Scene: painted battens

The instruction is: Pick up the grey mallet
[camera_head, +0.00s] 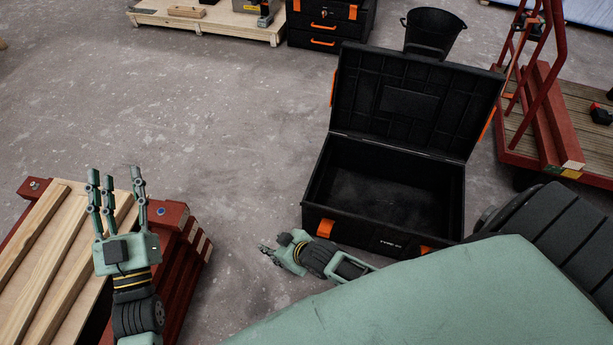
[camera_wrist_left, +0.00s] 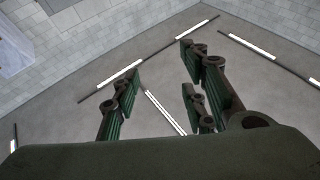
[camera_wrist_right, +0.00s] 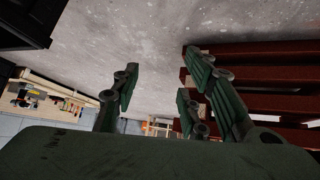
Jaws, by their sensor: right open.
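I cannot make out a grey mallet in any view. My left gripper (camera_head: 115,177) is at the left in the head view, in front of the wooden battens. Its three fingers are spread and empty; they also show in the left wrist view (camera_wrist_left: 160,72), against the ceiling. My right gripper (camera_head: 267,250) is low in front of the black toolbox (camera_head: 350,222), near its left front corner. It is open and empty, and its spread fingers show in the right wrist view (camera_wrist_right: 157,78). The toolbox lid is up and its visible inside looks empty.
Pale battens (camera_head: 45,245) lie on a dark red frame (camera_head: 178,262) at left. A red trolley (camera_head: 513,143) stands at right. A black bucket (camera_head: 432,30), a drawer chest (camera_head: 327,27) and a pallet (camera_head: 205,20) are at the back. Floor between is clear.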

